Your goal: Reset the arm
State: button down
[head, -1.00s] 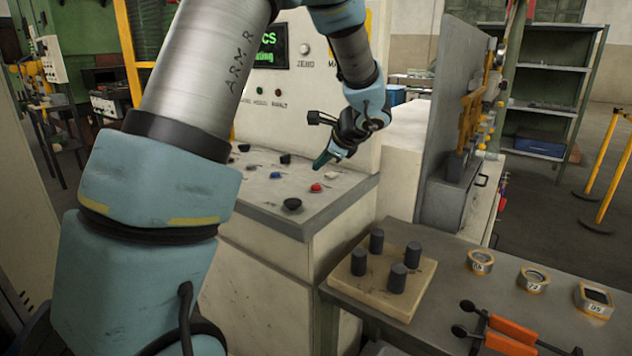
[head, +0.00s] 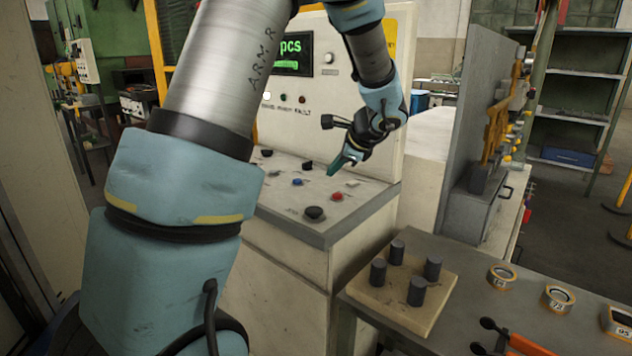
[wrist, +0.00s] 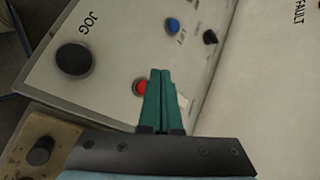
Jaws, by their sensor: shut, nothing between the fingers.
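My arm reaches over the control desk (head: 325,235) in the head view. My gripper (head: 333,172) has its green fingers pressed together with nothing between them. It points down toward the desk near the red button (head: 337,196). In the wrist view the closed fingers (wrist: 161,75) partly overlap the red button (wrist: 140,87). I cannot tell the exact height, but the fingers look clear of the panel. A blue button (wrist: 172,25), a dark selector knob (wrist: 210,37) and a large black JOG knob (wrist: 73,58) also show.
A wooden board with several dark cylinders (head: 400,297) stands on the grey table (head: 470,272) at the front right. Labelled rings (head: 557,298) and orange-handled tongs (head: 525,346) lie beside it. A grey upright panel (head: 465,120) rises behind the table.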

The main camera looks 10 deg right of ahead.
jog(key=s+a+n+g, duration=0.1)
jog(key=a, duration=0.2)
jog(key=s+a+f+n+g, duration=0.1)
jog(key=s+a+n, duration=0.1)
jog(key=a, duration=0.1)
jog(key=s+a+f+n+g, duration=0.1)
jog(key=s+a+n, duration=0.1)
jog(key=a, duration=0.1)
jog(key=shift+s+a+f, duration=0.15)
jog(key=shift+f, duration=0.1)
jog(key=s+a+f+n+g+h, duration=0.3)
jog(key=s+a+n, duration=0.7)
jog(key=s+n, duration=0.4)
jog(key=shift+s+f+n+h, duration=0.2)
jog(key=shift+s+n+h, duration=0.2)
jog(key=shift+s+h, duration=0.2)
jog(key=c, duration=1.6)
grip_release()
jog(key=shift+w+a, duration=0.1)
